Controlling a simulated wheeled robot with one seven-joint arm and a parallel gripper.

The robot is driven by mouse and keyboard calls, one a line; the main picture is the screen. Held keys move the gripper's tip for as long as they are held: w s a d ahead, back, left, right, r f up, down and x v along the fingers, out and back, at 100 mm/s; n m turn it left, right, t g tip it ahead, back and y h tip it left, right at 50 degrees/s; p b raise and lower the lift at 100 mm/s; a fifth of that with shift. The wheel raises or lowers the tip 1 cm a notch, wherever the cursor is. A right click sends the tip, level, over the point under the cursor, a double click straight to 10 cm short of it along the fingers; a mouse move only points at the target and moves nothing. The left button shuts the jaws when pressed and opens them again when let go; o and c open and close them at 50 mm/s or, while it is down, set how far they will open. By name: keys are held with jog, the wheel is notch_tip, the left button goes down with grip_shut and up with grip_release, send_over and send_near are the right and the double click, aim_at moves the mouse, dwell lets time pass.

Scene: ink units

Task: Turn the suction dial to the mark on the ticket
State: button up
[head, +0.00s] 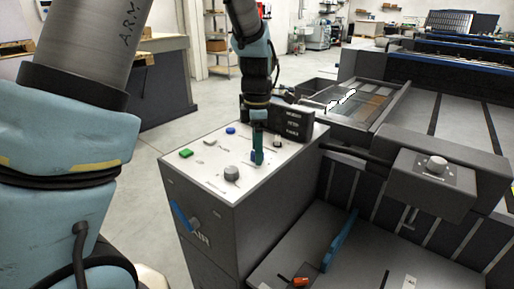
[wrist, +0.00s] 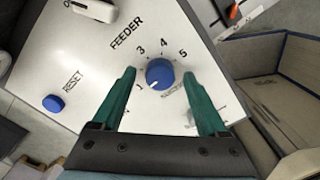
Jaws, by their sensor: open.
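The blue dial (wrist: 160,73) stands on a white panel, with the figures 1, 3, 4 and 5 readable around it. A pale mark on its face appears to point to the lower left, near the 1. In the head view my gripper (head: 257,157) points down at the panel top and largely hides the dial. I cannot make out a ticket with a readable mark.
The panel holds a blue reset button (wrist: 53,103), a pale knob (wrist: 95,9), a green button (head: 186,154) and a grey knob (head: 231,173). A dark box with white lettering (head: 292,121) stands just behind my gripper. A blue lever (head: 182,215) is on the cabinet front.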

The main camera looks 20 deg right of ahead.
jog(key=shift+f, duration=0.15)
jog(key=shift+c, duration=0.2)
grip_shut()
dwell(0.4)
